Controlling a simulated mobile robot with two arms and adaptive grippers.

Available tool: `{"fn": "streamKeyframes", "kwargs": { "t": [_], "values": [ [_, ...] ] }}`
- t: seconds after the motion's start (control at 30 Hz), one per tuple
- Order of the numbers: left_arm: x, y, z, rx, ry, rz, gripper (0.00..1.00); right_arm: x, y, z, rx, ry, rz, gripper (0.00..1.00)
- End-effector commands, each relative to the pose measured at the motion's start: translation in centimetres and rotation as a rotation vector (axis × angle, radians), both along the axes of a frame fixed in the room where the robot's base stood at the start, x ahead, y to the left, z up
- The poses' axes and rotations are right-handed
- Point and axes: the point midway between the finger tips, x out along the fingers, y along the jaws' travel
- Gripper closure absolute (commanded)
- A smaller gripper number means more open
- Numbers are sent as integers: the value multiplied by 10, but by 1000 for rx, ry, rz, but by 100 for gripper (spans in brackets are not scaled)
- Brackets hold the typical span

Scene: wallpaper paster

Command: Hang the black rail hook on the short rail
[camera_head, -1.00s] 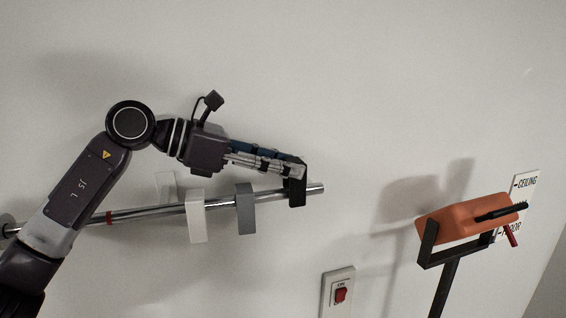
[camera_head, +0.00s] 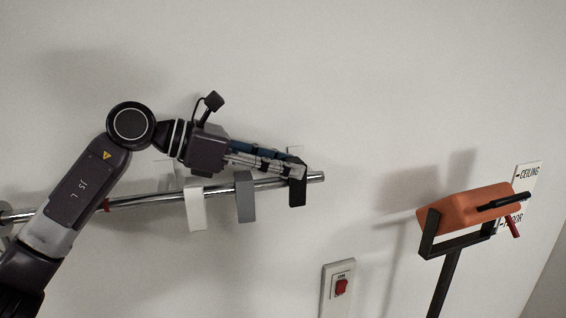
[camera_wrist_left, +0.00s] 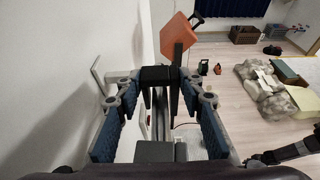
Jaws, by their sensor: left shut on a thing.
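My left gripper (camera_head: 299,170) is shut on the black rail hook (camera_head: 297,192), near the right end of the short metal rail (camera_head: 145,200). The hook's front plate crosses in front of the rail, with the rail's tip showing to its right. I cannot tell whether the hook bears on the rail. In the left wrist view the hook (camera_wrist_left: 158,75) sits between the fingertips, with the rail running below. A grey hook (camera_head: 245,198) and a white hook (camera_head: 195,208) hang on the rail to the left. What seems to be my right gripper (camera_wrist_left: 262,160) shows small at the lower right.
An orange tool (camera_head: 470,208) rests on a dark stand at the right, well apart from the rail. A red wall switch (camera_head: 341,287) is below the rail's end. The wall above is clear.

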Motion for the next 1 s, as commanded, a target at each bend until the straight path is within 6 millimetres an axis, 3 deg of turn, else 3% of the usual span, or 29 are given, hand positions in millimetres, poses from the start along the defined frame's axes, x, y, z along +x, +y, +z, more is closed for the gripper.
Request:
{"fn": "streamKeyframes", "kwargs": {
  "t": [0.57,0.6,0.77,1.0],
  "values": [
    [0,0,-16,0,0,0,79,0,0,-12,0,0,0,60],
    [0,0,-14,0,0,0,61,0,0,-11,0,0,0,60],
    [0,0,-15,1,0,0,44,0,0,-10,0,0,0,60],
    [0,0,-15,1,1,0,44,0,-1,-11,-1,0,0,60]
  ]
}}
